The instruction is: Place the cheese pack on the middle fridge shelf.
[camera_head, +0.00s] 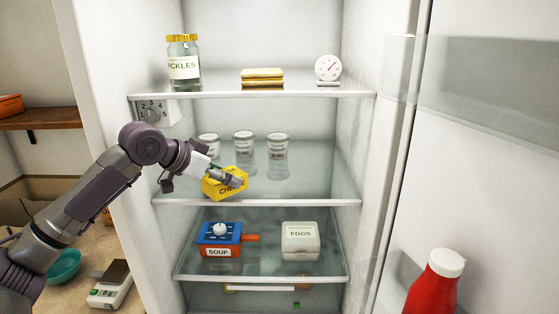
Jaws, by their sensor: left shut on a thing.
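The yellow cheese pack (222,188) is in the fridge, at the left front of the middle shelf (290,190). My left gripper (236,181) reaches in from the left and is shut on the pack, its fingers covering part of the label. The pack looks slightly tilted. I cannot tell whether its underside touches the shelf or is just above it. My right gripper is not in view.
Several lidded jars (277,155) stand behind the pack; the right front of this shelf is clear. Above are a pickle jar (184,68) and a dial thermometer (328,68). The open door (470,150) is at right.

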